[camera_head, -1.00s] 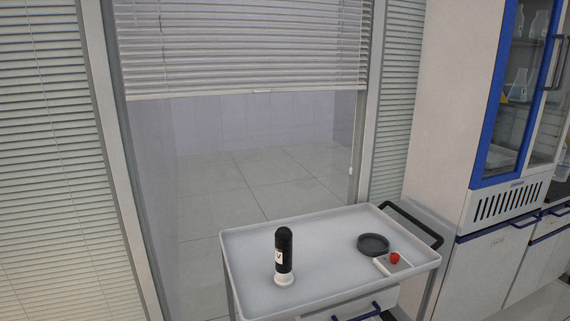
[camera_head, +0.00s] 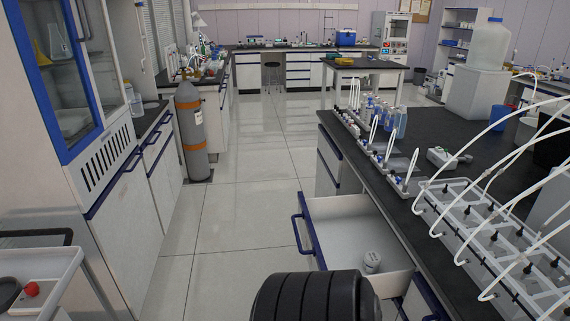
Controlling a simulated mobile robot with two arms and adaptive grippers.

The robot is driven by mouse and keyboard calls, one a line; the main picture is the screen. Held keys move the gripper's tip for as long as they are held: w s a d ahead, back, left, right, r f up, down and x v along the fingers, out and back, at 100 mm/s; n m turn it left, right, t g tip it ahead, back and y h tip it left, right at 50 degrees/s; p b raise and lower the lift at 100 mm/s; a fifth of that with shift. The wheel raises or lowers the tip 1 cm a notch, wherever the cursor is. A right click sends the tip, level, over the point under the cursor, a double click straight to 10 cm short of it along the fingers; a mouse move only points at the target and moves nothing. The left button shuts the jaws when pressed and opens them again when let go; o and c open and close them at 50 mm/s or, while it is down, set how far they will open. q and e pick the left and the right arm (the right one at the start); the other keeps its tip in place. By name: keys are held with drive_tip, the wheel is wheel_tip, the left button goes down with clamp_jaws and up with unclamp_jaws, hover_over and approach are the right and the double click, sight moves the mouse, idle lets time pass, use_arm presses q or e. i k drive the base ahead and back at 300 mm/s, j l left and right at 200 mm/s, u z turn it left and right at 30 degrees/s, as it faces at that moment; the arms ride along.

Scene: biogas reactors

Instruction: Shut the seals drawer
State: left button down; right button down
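A white drawer (camera_head: 345,231) stands pulled open from the lab bench on the right in the head view. Its front carries a dark blue handle (camera_head: 297,232) and faces left, toward the aisle. A dark ribbed shape at the bottom edge hides the drawer's near part. No label is readable on it, so I cannot confirm it is the seals drawer. Neither of my grippers is in view.
The black-topped bench (camera_head: 430,190) carries bottles, tubing and a rack of white units (camera_head: 500,240). A grey gas cylinder (camera_head: 191,130) stands across the aisle by the left cabinets. The trolley's corner (camera_head: 62,268) shows at lower left. The tiled aisle floor (camera_head: 235,205) is clear.

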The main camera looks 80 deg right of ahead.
sight(337, 233)
drive_tip(key=z, duration=0.4)
drive_tip(key=i+z, duration=0.15)
drive_tip(key=z, duration=2.3)
drive_tip(key=j, duration=0.1)
